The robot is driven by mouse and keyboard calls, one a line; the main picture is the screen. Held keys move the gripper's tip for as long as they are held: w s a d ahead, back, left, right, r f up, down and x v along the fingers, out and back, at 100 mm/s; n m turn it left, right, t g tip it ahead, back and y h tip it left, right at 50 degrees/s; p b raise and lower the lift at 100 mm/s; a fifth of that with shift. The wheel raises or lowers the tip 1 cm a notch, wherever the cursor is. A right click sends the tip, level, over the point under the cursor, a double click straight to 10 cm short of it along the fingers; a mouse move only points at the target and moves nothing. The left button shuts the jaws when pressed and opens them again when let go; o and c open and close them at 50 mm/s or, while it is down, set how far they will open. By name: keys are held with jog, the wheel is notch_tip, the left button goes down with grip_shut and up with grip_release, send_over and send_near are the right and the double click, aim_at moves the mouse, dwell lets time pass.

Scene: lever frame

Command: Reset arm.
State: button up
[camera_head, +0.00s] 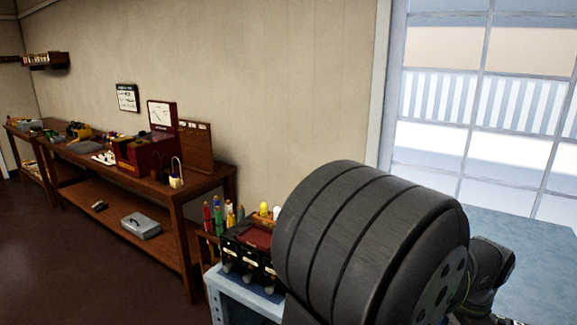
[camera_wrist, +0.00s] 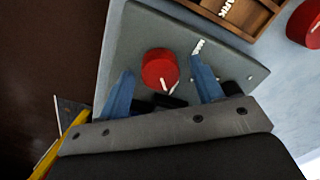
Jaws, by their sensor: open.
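In the wrist view my gripper (camera_wrist: 162,66) is open, with its two blue fingers spread apart. A round red knob (camera_wrist: 158,66) with a white pointer mark shows between the fingers, on a grey plate (camera_wrist: 140,35). I cannot tell whether the fingers touch it. A small white mark is on the plate near the right finger. In the head view the black lever frame (camera_head: 248,262) has several handles with pale labels at its front, and coloured handles stand behind it. My large dark arm hides its right side. My gripper's fingers do not show there.
In the wrist view a wooden tray (camera_wrist: 236,14) bears lettering that looks like "PARK", and another red round part (camera_wrist: 307,22) is at the right edge. In the head view a wooden workbench (camera_head: 190,195) with several tools stands along the wall. A window is at right.

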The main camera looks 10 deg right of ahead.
jog(key=n, duration=1)
jog(key=shift+n, duration=0.4)
jog(key=shift+n+y, duration=0.3)
jog(key=shift+n, duration=1.5)
